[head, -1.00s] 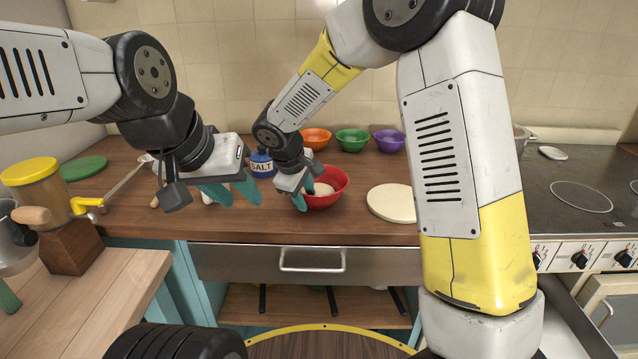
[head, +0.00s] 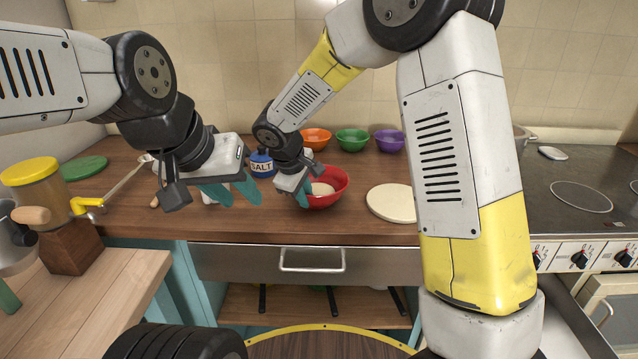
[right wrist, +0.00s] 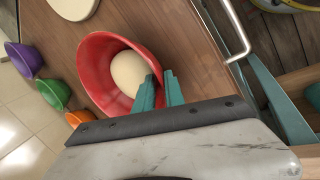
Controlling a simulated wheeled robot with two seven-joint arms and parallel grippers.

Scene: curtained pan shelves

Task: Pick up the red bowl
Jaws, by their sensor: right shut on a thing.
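The red bowl (head: 335,200) is on the wooden counter, with a pale round thing (head: 322,189) inside it. In the right wrist view the red bowl (right wrist: 95,75) shows its open side, and the pale egg-like thing (right wrist: 128,72) lies near the rim. My right gripper (right wrist: 160,88) is shut on the bowl's near rim, one teal finger on each side of the wall. In the head view my right gripper (head: 306,191) is at the bowl's left side. My left gripper (head: 231,194) is open and empty above the counter, left of the bowl.
Orange (head: 316,138), green (head: 352,140) and purple (head: 389,141) bowls stand along the back. A pale round board (head: 391,203) lies right of the red bowl. The stove (head: 580,195) is at the right.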

